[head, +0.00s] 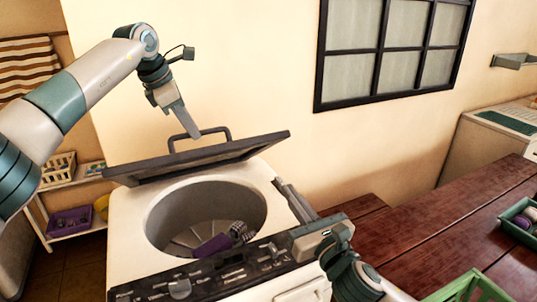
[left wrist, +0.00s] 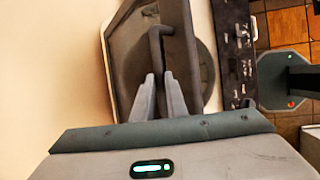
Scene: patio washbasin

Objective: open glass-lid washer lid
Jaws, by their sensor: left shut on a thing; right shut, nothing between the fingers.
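The washer (head: 126,232) is a white top-loader with a dark control panel along its front. Its dark-framed lid (head: 255,147) is raised and tilted above the open drum (head: 175,222). My left gripper (head: 188,130) is shut on the lid's dark handle (head: 222,130). The left wrist view shows its two fingers (left wrist: 158,95) at the handle (left wrist: 156,45), with the lid (left wrist: 122,60) behind. My right gripper (head: 283,187) is shut and empty, over the washer's right side by the drum opening. Its arm covers part of the panel's right end.
A purple item (head: 212,246) lies in the drum. A reddish wooden table (head: 430,235) stands at the right, with a green crate (head: 470,288) and a dark green tray (head: 518,222). A wall with a window (head: 390,50) is behind. A shelf with baskets (head: 68,195) stands at the left.

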